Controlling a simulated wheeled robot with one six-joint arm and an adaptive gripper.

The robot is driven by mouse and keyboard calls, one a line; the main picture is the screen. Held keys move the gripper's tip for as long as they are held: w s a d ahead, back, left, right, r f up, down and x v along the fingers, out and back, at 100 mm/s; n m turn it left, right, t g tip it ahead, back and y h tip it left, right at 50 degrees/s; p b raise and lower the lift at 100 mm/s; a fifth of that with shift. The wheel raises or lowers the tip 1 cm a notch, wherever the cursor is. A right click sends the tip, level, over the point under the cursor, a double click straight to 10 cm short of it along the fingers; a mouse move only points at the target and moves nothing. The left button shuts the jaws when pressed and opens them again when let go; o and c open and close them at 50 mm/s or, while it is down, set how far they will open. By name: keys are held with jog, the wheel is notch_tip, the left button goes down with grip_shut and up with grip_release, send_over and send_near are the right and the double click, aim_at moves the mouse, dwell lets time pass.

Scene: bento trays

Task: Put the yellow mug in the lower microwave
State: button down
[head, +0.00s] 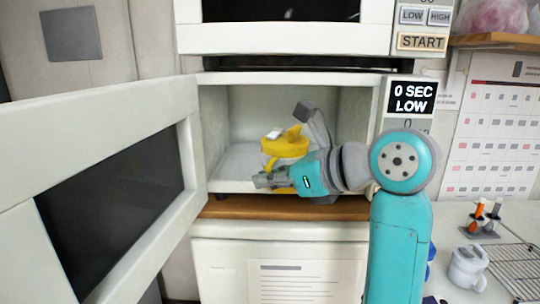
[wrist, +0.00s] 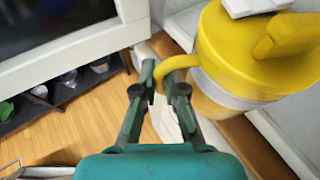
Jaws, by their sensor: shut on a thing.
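The yellow mug (head: 287,147) is held up at the mouth of the lower microwave (head: 230,160), whose cavity stands open. I cannot tell how far inside the opening it is. In the wrist view the mug (wrist: 230,55) fills the upper right, with a yellow lid, a pale band and a white piece on top. My gripper (head: 262,180) reaches in from the right, below the mug. In the wrist view the fingers of my gripper (wrist: 164,78) are closed on the mug's handle. The contact itself is partly hidden by the fingers.
The lower microwave's door (head: 100,115) is swung wide open to the left. An upper microwave (head: 285,38) sits above. A wooden shelf edge (head: 285,208) runs below the opening. At right are a white mug (head: 467,268) and a wire rack (head: 515,265).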

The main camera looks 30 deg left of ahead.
jog(key=w+a, duration=0.2)
jog(key=w, duration=0.1)
jog(key=w+a, duration=0.2)
jog(key=w, duration=0.2)
jog(key=w+a, duration=0.2)
jog(key=w, duration=0.1)
jog(key=shift+w+a+r, duration=0.1)
jog(key=shift+w+a, duration=0.25)
jog(key=shift+w, duration=0.05)
jog(key=w, duration=0.1)
jog(key=w+a+f, duration=0.1)
jog(key=shift+w+a, duration=0.3)
jog(key=shift+w, duration=0.05)
jog(key=shift+f, duration=0.25)
jog(key=shift+f, duration=0.15)
jog(key=c, duration=1.2)
grip_release()
jog(key=shift+f, duration=0.1)
jog(key=shift+c, duration=0.2)
jog(key=shift+r, duration=0.2)
jog(key=v, duration=1.2)
